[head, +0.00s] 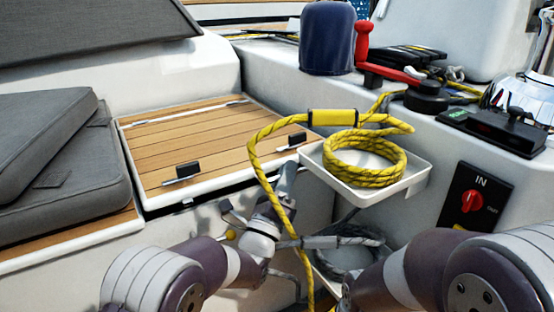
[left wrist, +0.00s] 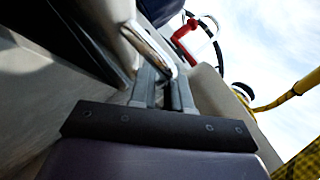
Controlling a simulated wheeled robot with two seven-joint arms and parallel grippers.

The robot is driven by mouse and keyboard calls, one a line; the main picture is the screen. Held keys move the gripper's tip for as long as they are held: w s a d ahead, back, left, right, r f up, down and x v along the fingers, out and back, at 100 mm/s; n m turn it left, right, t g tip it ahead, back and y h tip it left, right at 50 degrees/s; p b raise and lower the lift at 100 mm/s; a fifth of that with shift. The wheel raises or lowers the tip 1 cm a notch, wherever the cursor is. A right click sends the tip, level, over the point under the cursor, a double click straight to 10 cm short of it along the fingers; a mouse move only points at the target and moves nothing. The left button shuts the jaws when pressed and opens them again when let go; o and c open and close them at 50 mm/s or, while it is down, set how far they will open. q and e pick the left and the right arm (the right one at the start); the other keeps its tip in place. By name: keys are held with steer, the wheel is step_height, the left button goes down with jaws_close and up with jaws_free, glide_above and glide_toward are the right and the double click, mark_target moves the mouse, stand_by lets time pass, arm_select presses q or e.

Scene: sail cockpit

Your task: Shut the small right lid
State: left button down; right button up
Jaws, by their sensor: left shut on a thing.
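The small right lid (head: 205,140) is a wood-slatted panel with a white rim and two black latches (head: 182,172). It lies nearly flat, with a dark gap under its front edge. My left gripper (head: 287,174) is at the lid's front right corner, just below the right latch (head: 297,140). The exact contact is hard to see. My right gripper is not in view.
A white tray (head: 416,180) with a yellow rope coil (head: 364,160) stands right of the lid; its rope hangs down beside my left gripper. Grey cushions (head: 55,150) lie left. A blue-covered winch (head: 327,38) and red handle (head: 362,42) are behind. A grey rope coil (head: 350,258) is below.

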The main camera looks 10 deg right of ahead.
arm_select(q)
step_height(320, 180, down, 5)
steer(key=shift+d+f+b, duration=0.1)
steer(key=shift+b, duration=0.8)
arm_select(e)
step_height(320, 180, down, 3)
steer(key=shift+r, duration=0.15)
arm_select(q)
steer(key=shift+f, duration=0.15)
steer(key=c, duration=1.2)
jaws_free()
steer(key=shift+r, duration=0.25)
